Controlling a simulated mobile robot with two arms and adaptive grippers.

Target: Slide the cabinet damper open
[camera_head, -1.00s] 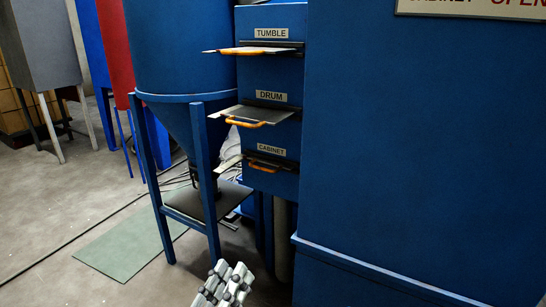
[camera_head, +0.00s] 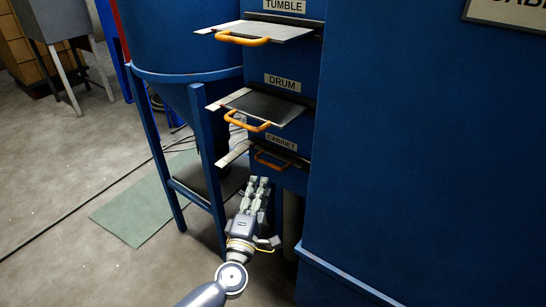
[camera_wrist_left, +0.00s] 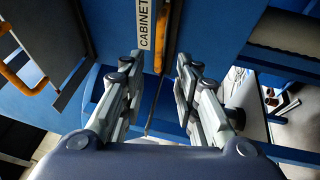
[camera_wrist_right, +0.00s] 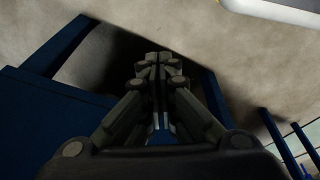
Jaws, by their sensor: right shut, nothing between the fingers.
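The cabinet damper is the lowest slide on the blue housing, with an orange handle (camera_head: 272,160) under the CABINET label (camera_head: 281,143). Its handle sits close to the housing, and little of its plate shows. My left gripper (camera_head: 258,181) is just below this handle, pointing up at it. In the left wrist view the same handle (camera_wrist_left: 159,45) lies ahead, between the lines of the two spread fingers, with no contact visible. The left gripper is open and empty. My right gripper (camera_wrist_right: 158,62) shows only in its wrist view, its fingers together with nothing between them.
Above are the drum damper (camera_head: 268,107) and tumble damper (camera_head: 262,30), both with plates sticking out. A blue hopper's leg frame (camera_head: 160,165) stands close to the left of my left gripper. A large blue cabinet wall (camera_head: 420,150) fills the right. Floor at left is open.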

